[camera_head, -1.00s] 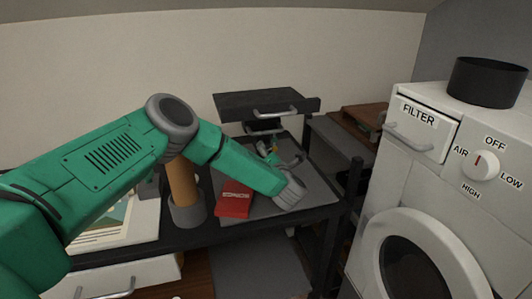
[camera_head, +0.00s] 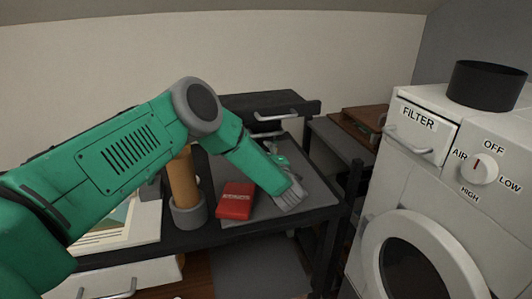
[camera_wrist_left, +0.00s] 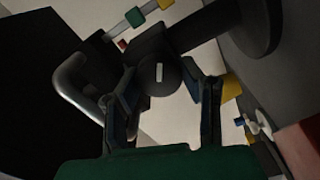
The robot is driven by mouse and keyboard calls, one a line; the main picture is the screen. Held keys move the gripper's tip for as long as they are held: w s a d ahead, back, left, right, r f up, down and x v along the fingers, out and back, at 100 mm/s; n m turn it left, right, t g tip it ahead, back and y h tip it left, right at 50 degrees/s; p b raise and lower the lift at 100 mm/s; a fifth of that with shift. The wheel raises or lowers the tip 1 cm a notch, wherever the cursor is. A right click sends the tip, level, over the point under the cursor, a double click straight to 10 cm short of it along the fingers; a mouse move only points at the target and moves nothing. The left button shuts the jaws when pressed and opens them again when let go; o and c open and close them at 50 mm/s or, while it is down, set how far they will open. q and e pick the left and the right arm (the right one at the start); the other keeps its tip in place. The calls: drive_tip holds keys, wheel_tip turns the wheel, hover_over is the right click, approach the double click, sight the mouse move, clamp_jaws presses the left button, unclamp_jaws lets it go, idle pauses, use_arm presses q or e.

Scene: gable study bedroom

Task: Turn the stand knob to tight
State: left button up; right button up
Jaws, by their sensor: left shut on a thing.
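In the left wrist view the stand knob (camera_wrist_left: 160,84) is a dark round knob with a short white mark on its face. It sits on a dark stand (camera_wrist_left: 205,27) that runs diagonally towards a dark disc at upper right. My left gripper (camera_wrist_left: 170,76) has one finger on each side of the knob and is shut on it. No tight or loose lettering can be read. In the head view my green left arm reaches over the desk, and its grey wrist (camera_head: 290,195) hides most of the stand and knob. My right gripper is in neither view.
A red box (camera_head: 235,201) lies on the grey mat (camera_head: 318,191) beside my wrist. An orange cylinder (camera_head: 182,180) stands behind my forearm. A dark drawer unit (camera_head: 235,104) is behind. A white machine (camera_head: 395,185) with a dial stands at right.

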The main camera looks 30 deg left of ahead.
use_arm(q)
drive_tip(key=m, duration=0.4)
drive_tip(key=shift+w+d+m, duration=0.1)
drive_tip(key=shift+d+m, duration=0.1)
drive_tip(key=shift+m, duration=0.1)
drive_tip(key=shift+f+m, duration=0.15)
drive_tip(key=shift+m, duration=1.15)
drive_tip(key=shift+f, duration=0.1)
drive_tip(key=o, duration=1.1)
drive_tip(key=shift+o, duration=0.4)
drive_tip(key=shift+w, duration=0.1)
